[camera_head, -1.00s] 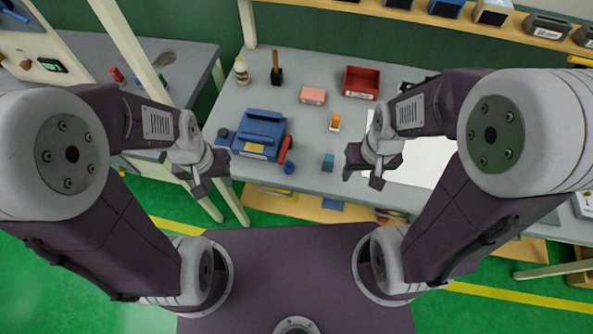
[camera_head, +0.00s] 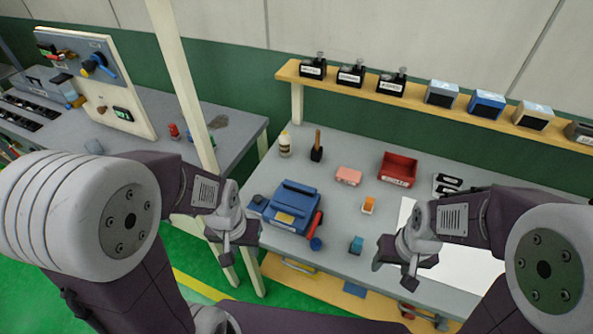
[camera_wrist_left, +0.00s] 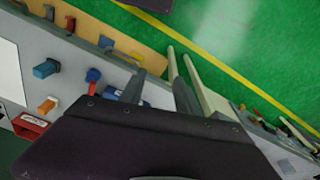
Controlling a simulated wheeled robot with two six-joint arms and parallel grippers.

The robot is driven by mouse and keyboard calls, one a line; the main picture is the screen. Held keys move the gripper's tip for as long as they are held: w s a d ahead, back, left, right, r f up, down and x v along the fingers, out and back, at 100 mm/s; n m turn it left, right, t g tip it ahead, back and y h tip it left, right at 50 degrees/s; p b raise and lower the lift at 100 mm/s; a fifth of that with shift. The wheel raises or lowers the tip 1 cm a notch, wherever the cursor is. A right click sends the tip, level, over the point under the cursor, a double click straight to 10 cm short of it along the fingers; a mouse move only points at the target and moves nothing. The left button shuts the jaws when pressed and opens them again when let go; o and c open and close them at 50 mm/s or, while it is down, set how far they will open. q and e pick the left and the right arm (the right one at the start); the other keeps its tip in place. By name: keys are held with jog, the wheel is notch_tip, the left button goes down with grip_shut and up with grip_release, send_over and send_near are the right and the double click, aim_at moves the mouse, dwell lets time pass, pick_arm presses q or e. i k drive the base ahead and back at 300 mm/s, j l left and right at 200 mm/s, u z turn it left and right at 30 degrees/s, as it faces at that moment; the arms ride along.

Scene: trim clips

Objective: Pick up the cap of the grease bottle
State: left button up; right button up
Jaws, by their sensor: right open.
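A small cream bottle (camera_head: 285,146), which looks like the grease bottle, stands upright at the back left of the grey workbench (camera_head: 345,225) in the head view. Its narrow pale top (camera_head: 285,134) seems to be the cap; it is too small to see details. My left gripper (camera_head: 235,255) is off the bench's left front corner, well in front of the bottle. It is empty, and the left wrist view shows its two fingers (camera_wrist_left: 160,90) apart. My right gripper (camera_head: 394,272) is open and empty over the bench's front edge, far from the bottle.
Near the bottle are a wooden-handled brush (camera_head: 317,148) and a blue toolbox-like case (camera_head: 292,204) with a red-handled tool (camera_head: 315,228). A pink block (camera_head: 348,175), orange item (camera_head: 368,205), red bin (camera_head: 398,169) and teal block (camera_head: 356,245) lie rightward. A pale post (camera_head: 185,90) stands left.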

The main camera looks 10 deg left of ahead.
aim_at(316, 243)
jog(key=j+z, duration=0.25)
jog(key=z, duration=0.2)
jog(key=j+z, duration=0.2)
jog(key=z, duration=0.2)
jog(key=j+z, duration=0.25)
jog(key=z, duration=0.2)
jog(key=k+j+z, duration=0.15)
jog(key=z, duration=0.25)
jog(key=k+j+z, duration=0.1)
jog(key=z, duration=0.35)
jog(key=j, duration=0.05)
